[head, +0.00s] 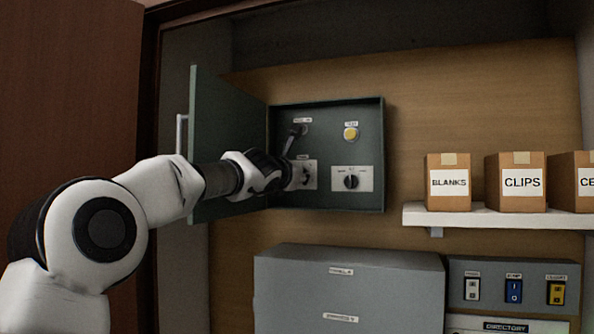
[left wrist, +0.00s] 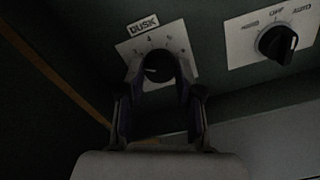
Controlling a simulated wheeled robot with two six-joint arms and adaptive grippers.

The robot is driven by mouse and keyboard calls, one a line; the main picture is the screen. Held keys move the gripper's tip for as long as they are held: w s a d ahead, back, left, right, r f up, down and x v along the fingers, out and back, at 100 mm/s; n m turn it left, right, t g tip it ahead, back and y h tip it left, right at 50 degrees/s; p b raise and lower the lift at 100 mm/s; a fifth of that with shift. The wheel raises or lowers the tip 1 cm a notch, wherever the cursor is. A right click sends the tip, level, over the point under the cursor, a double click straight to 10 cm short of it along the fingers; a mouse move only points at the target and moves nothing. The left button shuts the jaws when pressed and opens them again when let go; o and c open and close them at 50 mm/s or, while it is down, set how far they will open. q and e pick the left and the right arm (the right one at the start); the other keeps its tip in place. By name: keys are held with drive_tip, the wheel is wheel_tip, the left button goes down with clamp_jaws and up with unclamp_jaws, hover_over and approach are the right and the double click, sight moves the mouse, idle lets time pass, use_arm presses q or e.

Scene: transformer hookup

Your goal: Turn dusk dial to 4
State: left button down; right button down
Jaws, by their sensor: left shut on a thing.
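The dusk dial (left wrist: 157,62) is a round black knob on a white plate labelled DUSK, with small numbers around it; a 4 shows near the top. A faint light mark shows on the knob, but I cannot tell exactly which number it points to. My left gripper (left wrist: 157,80) is shut on the knob, one finger on each side. In the head view the left gripper (head: 295,176) reaches into the open green box and partly hides the dial's plate (head: 311,168). My right gripper is in neither view.
Right of the dial is a second black selector knob (head: 351,182) marked with AUTO. Above are a yellow button (head: 351,133) and a dark lever (head: 297,130). The box door (head: 228,125) stands open at left. A grey cabinet (head: 350,270) is below; boxes sit on a shelf (head: 490,217) at right.

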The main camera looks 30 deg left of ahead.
use_arm(q)
drive_tip(key=m, duration=0.5)
drive_tip(key=shift+r+m, duration=0.1)
drive_tip(key=shift+m, duration=0.2)
drive_tip(key=m, duration=0.5)
drive_tip(key=shift+r, duration=0.25)
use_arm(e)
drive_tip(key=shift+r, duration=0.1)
use_arm(q)
drive_tip(key=shift+m, duration=0.3)
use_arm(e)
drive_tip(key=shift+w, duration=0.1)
use_arm(q)
drive_tip(key=c, duration=0.7)
unclamp_jaws()
drive_tip(key=shift+w+a, duration=0.1)
drive_tip(key=shift+c, duration=0.2)
drive_tip(key=shift+w+a+f, duration=0.25)
drive_tip(key=shift+w+f, duration=0.05)
drive_tip(key=shift+f, duration=0.1)
drive_tip(key=shift+s, duration=0.1)
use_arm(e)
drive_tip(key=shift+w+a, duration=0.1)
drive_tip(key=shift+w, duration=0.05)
use_arm(q)
drive_tip(key=shift+s+d, duration=0.1)
drive_tip(key=shift+d, duration=0.1)
